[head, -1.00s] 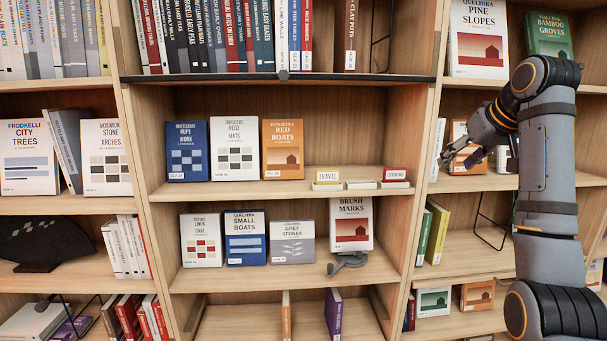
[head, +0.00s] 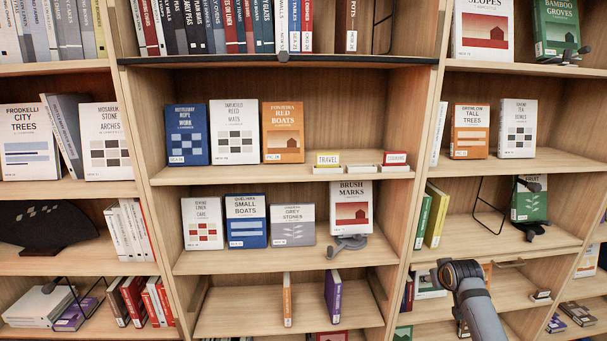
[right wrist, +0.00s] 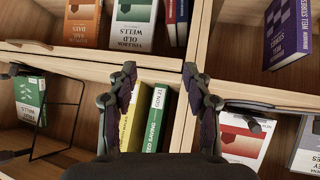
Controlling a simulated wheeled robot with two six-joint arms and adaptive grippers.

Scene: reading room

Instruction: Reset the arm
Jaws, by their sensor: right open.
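My right arm (head: 470,295) shows at the lower right of the head view, in front of the lower shelves of the right bay. Its fingertips cannot be made out there. In the right wrist view my right gripper (right wrist: 163,95) has its two fingers spread, with nothing held between them. A yellow book (right wrist: 136,118) and a green book (right wrist: 157,118) stand on a shelf beyond the gap, apart from the fingers. My left gripper is in neither view.
The orange Tall Trees book (head: 469,131) and a white book (head: 517,128) stand on the right bay's shelf. A wire bookend (head: 489,205) and a green book (head: 530,201) are below. The Brush Marks book (head: 351,205) stands on a small stand in the middle bay.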

